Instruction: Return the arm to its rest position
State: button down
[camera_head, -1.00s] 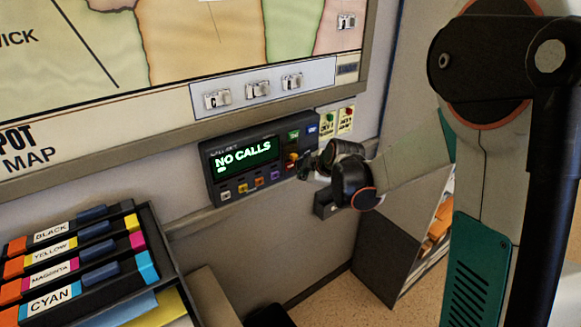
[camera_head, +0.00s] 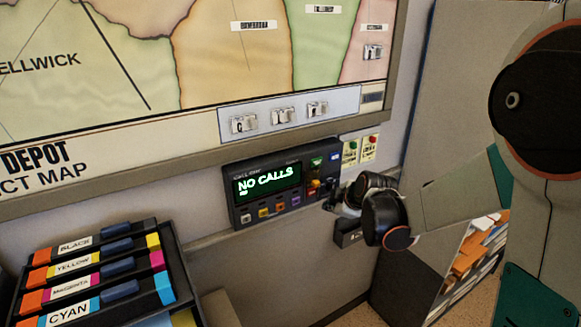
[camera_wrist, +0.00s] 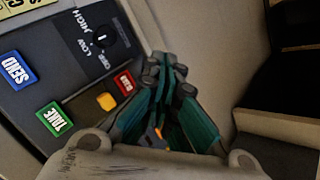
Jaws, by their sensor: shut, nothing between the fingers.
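My gripper (camera_wrist: 168,72) is shut and empty in the wrist view, its teal-lined fingers together. It is close to the call box, beside the red button and the dial; I cannot tell whether it touches. In the head view my gripper (camera_head: 330,203) is small and partly hidden by my wrist, at the right end of the call box (camera_head: 240,212). The call box screen (camera_head: 268,182) reads NO CALLS.
A district map board (camera_head: 180,128) hangs above the call box. A rack (camera_head: 182,262) of black, yellow, magenta and cyan cartridges stands at lower left. A bin of papers (camera_head: 470,250) is at right, behind my arm. Small labelled switches (camera_head: 362,148) sit right of the box.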

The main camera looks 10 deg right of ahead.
jog(key=s+a+r+m, duration=0.1)
jog(key=s+m, duration=0.3)
jog(key=s, duration=0.6)
jog(key=s+a+r+m+g+h, duration=0.1)
jog(key=s+r+m, duration=0.3)
jog(key=s, duration=0.7)
jog(key=s+a+r+m, duration=0.2)
jog(key=s+m, duration=0.4)
jog(key=s, duration=0.4)
jog(key=shift+s+r+g+h+b, duration=0.25)
jog(key=shift+r+g+h+b, duration=0.05)
jog(key=shift+r+g, duration=0.15)
